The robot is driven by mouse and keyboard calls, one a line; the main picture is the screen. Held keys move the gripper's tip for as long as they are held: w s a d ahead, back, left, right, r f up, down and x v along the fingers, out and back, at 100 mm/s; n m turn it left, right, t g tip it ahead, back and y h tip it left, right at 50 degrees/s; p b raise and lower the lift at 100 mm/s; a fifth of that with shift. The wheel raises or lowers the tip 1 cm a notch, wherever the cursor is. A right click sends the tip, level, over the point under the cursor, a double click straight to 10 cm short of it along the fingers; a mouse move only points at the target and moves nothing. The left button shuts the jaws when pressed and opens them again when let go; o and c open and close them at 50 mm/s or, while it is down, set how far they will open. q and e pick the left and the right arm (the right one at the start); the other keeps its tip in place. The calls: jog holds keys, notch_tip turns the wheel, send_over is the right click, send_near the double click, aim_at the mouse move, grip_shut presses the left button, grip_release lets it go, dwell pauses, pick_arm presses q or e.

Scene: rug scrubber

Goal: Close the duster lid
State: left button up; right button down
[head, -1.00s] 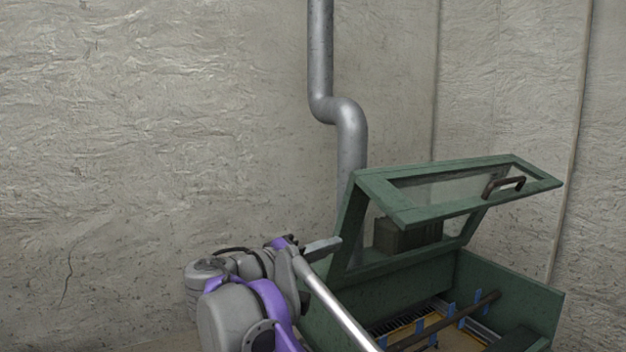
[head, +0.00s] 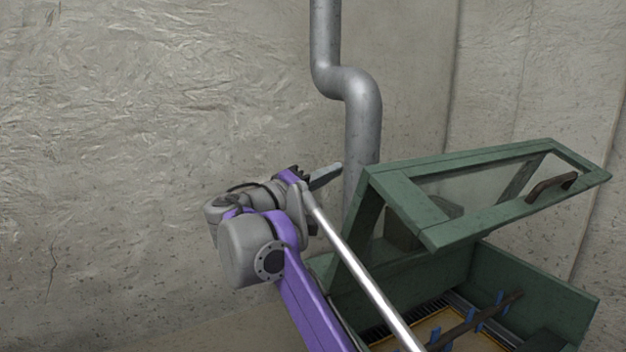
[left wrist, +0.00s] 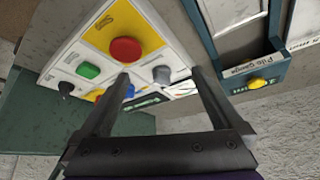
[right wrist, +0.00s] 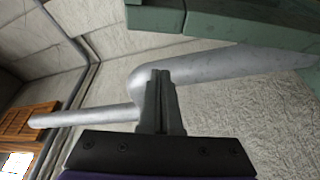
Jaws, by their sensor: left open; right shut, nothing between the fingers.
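The duster lid (head: 402,203) is a green frame with glass panes. It stands raised over the open green duster box (head: 535,283). A dark handle (head: 552,187) sits on its far right edge. My right gripper (head: 326,176) is left of the lid, near the pipe and apart from the handle. In the right wrist view my right gripper (right wrist: 160,76) is shut and empty, with a green edge (right wrist: 240,22) above it. In the left wrist view my left gripper (left wrist: 161,75) is open and empty, in front of a control panel (left wrist: 150,18).
A grey pipe (head: 362,115) runs down the wall behind the lid. The panel carries a red button (left wrist: 126,50), a green button (left wrist: 88,70) and a grey knob (left wrist: 161,75). A bar and blue clips show inside the box. The wall area at the left is clear.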

pick_arm(q)
jog(key=shift+w+r, duration=0.15)
jog(key=shift+r, duration=0.15)
jog(key=shift+s+f+b, duration=0.2)
jog(key=shift+f+b, duration=0.3)
jog(key=shift+f, duration=0.45)
jog(key=shift+s+f, duration=0.15)
jog(key=shift+s, duration=0.4)
jog(key=shift+w, duration=0.3)
pick_arm(e)
jog(key=d, duration=0.1)
jog(key=s+d, duration=0.1)
jog(key=d+f, duration=0.1)
jog(key=shift+s+d, duration=0.1)
jog(key=shift+s, duration=0.15)
pick_arm(q)
jog(key=shift+s, duration=0.1)
pick_arm(e)
jog(key=shift+s, duration=0.1)
jog(key=shift+f, duration=0.1)
